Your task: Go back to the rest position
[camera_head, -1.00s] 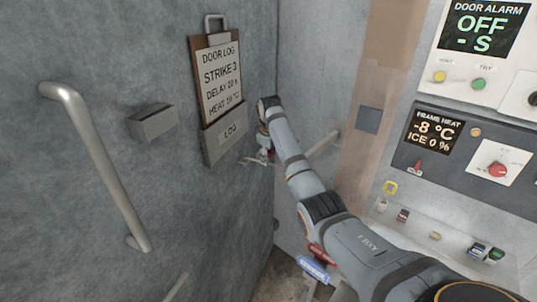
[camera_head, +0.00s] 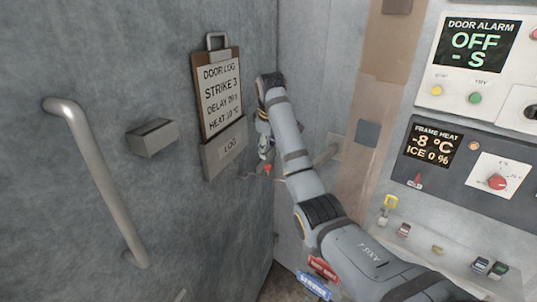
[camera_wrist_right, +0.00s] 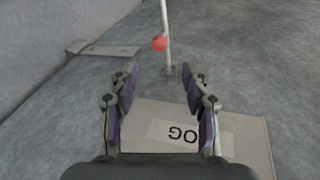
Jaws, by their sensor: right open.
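My right arm reaches up from the bottom right in the head view. My right gripper (camera_head: 263,150) is small there, beside the grey LOG pocket (camera_head: 226,150) on the left wall. In the right wrist view, the right gripper (camera_wrist_right: 160,85) is open, with nothing between its fingers. The LOG pocket (camera_wrist_right: 240,140) lies beyond and below the fingers in that view, its lettering upside down. I cannot tell whether the fingers touch anything. My left gripper is not in view.
A red ball (camera_wrist_right: 159,44) and a pale rod stand beyond the fingers. A door-log clipboard (camera_head: 218,95) hangs above the pocket. A long metal handle (camera_head: 98,180) is on the left. An alarm panel (camera_head: 510,75) and a frame-heat panel (camera_head: 465,160) are on the right.

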